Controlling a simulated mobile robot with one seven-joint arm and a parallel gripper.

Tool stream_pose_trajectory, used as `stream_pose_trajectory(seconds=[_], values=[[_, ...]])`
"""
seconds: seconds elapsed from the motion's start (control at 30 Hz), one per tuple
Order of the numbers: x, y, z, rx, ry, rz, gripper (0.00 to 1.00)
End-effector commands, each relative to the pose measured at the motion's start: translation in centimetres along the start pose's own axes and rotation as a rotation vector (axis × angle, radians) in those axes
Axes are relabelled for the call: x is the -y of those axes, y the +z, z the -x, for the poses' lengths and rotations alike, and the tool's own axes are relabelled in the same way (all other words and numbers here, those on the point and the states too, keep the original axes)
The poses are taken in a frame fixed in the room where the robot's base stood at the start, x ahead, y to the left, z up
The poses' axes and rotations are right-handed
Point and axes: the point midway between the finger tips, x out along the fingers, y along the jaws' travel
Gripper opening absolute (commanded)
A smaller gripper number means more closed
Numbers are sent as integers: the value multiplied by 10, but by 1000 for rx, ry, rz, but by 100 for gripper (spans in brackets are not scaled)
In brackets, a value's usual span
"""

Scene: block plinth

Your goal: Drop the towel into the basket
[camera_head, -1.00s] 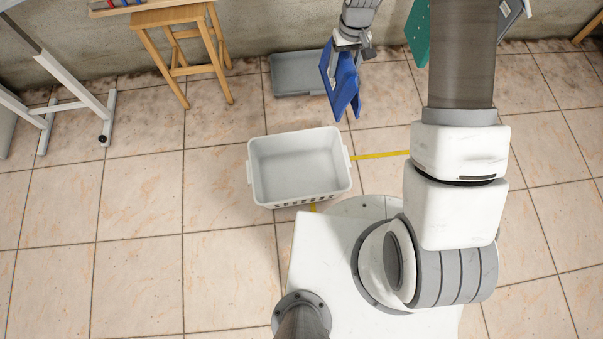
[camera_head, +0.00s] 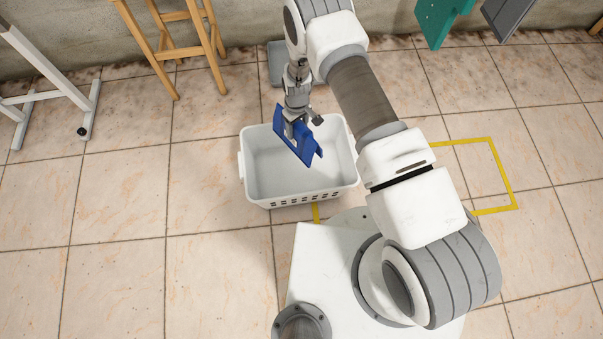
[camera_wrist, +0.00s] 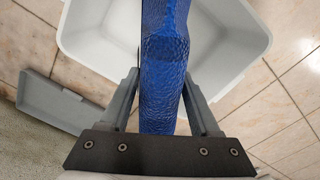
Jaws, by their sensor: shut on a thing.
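The blue towel (camera_head: 293,139) hangs folded from my gripper (camera_head: 295,121), above the basket in the head view. The towel also fills the middle of the wrist view (camera_wrist: 163,75), between the two fingers of my gripper (camera_wrist: 163,95). My gripper is shut on it. The white basket (camera_head: 256,181) stands on the floor, upright, with slots along its near side. Its inside looks empty where it shows. The towel and my arm hide part of its inside and far rim. In the wrist view the basket (camera_wrist: 85,45) lies beneath the towel.
A grey tray (camera_head: 277,62) lies on the floor behind the basket, partly behind my arm. A wooden stool (camera_head: 188,50) and a white-legged table (camera_head: 72,105) stand at the left. Yellow floor tape (camera_head: 504,178) lies at the right. The tiles left of the basket are clear.

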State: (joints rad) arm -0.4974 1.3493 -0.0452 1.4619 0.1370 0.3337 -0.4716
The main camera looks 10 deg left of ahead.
Motion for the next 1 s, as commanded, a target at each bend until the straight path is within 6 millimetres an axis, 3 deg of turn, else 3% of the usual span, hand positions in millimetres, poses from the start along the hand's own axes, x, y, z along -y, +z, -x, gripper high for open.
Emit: stream_pose_trajectory(seconds=[0.27, 0.6, 0.97, 1.0], values=[[1, 0, -19, -1, 1, 6, 0], [1, 0, -58, 0, 1, 5, 0], [1, 0, -63, -1, 1, 5, 0], [1, 0, -63, -1, 1, 5, 66]])
